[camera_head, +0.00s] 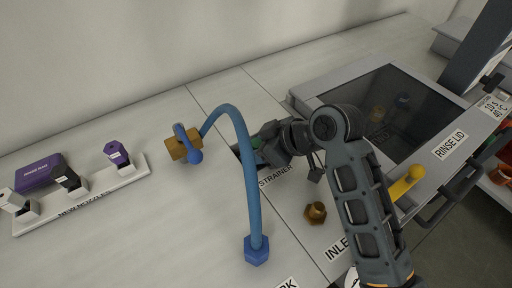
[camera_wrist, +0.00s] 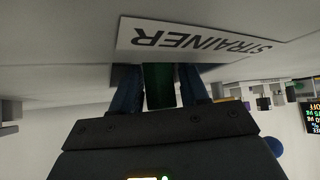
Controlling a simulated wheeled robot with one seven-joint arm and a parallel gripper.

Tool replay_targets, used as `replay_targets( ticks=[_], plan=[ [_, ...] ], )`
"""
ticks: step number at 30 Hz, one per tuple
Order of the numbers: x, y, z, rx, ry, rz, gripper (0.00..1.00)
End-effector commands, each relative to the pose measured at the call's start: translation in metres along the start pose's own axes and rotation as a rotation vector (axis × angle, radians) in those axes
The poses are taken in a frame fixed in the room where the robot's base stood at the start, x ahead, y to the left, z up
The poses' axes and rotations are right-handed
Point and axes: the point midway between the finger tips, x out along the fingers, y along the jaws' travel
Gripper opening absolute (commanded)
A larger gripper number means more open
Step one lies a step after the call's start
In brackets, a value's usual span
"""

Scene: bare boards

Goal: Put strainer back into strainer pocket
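My gripper (camera_head: 255,148) reaches down to the board beside the STRAINER label, just behind the blue hose. A green piece, apparently the strainer (camera_head: 256,142), shows at its fingers. In the wrist view, the green piece (camera_wrist: 159,88) lies between the two bluish fingers, which appear to press on both its sides. The STRAINER label (camera_wrist: 200,40) is upside down just beyond it. A dark opening, apparently the strainer pocket (camera_head: 236,149), shows at the left of my gripper. The strainer's lower end is hidden, so I cannot tell how deep it sits.
A blue hose (camera_head: 242,135) arches close to the left of my gripper, from a brass fitting (camera_head: 184,144) to a blue hex base (camera_head: 256,250). A brass inlet fitting (camera_head: 315,212) stands in front. The rinse lid (camera_head: 330,90) is at right; a nozzle rack (camera_head: 130,172) at left.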

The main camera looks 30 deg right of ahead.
Motion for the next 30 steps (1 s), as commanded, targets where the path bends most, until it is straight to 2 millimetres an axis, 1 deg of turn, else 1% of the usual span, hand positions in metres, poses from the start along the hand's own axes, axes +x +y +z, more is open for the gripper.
replay_targets(
  ticks=[5, 8, 11, 18, 21, 25, 30],
  plan=[
    [-0.004, 0.0, -0.004, 0.0, 0.001, 0.001, 0.44],
    [-0.013, 0.001, -0.002, 0.0, 0.002, 0.002, 0.44],
    [-0.03, 0.0, -0.002, 0.0, 0.002, 0.002, 0.44],
    [-0.081, 0.001, -0.003, 0.0, 0.003, 0.004, 0.44],
    [-0.098, 0.001, -0.003, 0.0, 0.002, 0.003, 0.44],
    [-0.113, 0.001, -0.003, 0.001, 0.002, 0.002, 0.44],
    [-0.121, 0.0, -0.002, 0.0, 0.0, 0.0, 0.44]
  ],
)
